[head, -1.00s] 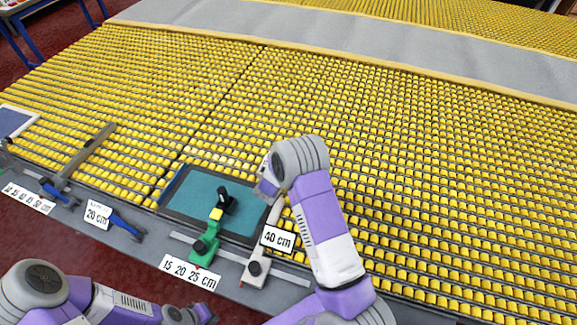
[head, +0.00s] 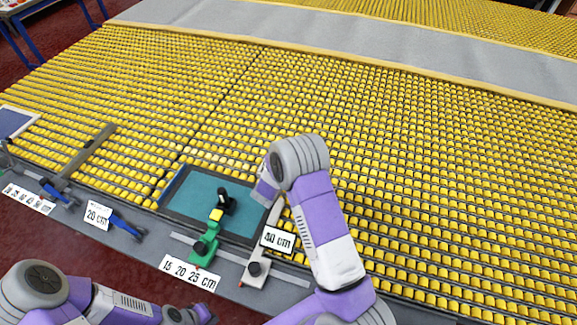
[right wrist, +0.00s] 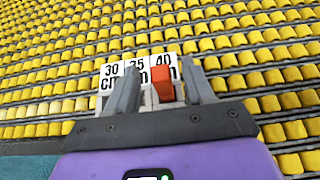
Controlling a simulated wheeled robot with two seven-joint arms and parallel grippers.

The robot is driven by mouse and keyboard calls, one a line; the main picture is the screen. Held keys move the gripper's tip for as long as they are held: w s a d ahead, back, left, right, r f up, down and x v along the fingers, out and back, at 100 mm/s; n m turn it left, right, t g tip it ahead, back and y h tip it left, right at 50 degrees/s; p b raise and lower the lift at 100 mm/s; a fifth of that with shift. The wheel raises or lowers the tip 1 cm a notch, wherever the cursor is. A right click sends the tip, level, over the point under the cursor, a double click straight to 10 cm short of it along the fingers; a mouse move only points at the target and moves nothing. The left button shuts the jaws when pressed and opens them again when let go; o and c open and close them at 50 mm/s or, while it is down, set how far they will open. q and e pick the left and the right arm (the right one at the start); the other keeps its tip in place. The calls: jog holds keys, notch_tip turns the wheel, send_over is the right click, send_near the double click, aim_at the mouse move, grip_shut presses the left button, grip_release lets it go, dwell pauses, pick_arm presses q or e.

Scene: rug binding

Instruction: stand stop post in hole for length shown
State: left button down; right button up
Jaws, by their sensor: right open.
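In the right wrist view, an orange post (right wrist: 163,84) shows between the two grey fingers of my right gripper (right wrist: 161,85). The fingers are open, with a gap on the left of the post. The post stands in front of a white length card (right wrist: 140,70) reading 30, 35 and 40 cm. Its foot and any hole under it are hidden. In the head view my right gripper is hidden behind its own wrist, beside the teal tray. My left gripper (head: 189,315) is low at the bottom edge, away from the bench things; its fingers cannot be made out.
The teal tray (head: 187,192) lies on the bench edge. A green clamp (head: 205,244) and a light clamp (head: 258,262) stand before it, near a sign (head: 190,273) reading 15 20 25 cm. Blue clamps (head: 127,226) stand to the left. Yellow rollers (head: 430,170) fill the table behind.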

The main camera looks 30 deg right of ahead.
jog(key=v, duration=1)
jog(key=shift+a, duration=0.2)
jog(key=shift+s, duration=0.1)
